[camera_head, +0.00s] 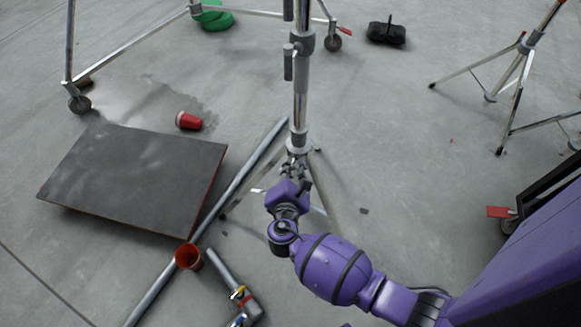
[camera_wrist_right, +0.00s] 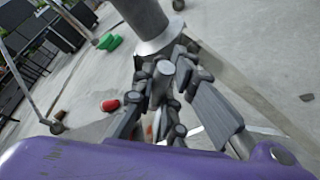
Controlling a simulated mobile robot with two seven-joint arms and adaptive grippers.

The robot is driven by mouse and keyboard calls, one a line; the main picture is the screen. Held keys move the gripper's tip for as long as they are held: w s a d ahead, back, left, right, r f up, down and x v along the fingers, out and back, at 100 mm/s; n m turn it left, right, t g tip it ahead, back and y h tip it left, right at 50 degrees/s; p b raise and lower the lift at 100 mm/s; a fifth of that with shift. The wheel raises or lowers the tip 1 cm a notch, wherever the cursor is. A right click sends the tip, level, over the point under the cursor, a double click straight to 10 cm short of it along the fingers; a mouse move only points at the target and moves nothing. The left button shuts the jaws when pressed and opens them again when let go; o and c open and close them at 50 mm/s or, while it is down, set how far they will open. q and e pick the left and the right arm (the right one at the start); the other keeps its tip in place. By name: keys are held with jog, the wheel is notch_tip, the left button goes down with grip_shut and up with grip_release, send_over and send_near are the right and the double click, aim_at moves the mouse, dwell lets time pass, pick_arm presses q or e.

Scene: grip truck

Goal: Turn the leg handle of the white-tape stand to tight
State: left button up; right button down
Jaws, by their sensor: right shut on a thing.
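The silver stand (camera_head: 301,85) stands upright at the centre of the head view, with its legs spread on the floor. I cannot make out white tape on it. My right gripper (camera_head: 293,170) reaches up to the leg collar at the bottom of its column. In the right wrist view, the stand's column and collar (camera_wrist_right: 152,42) rise just beyond my right gripper's dark fingers (camera_wrist_right: 168,92). The fingers are shut on the leg handle at the collar; they hide most of it, so its angle is unclear. My left gripper is not in view.
Another stand (camera_head: 520,70) is at the upper right.

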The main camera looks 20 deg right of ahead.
dwell(0.3)
jog(key=c, duration=1.7)
grip_release()
jog(key=shift+c, duration=0.2)
jog(key=v, duration=1.2)
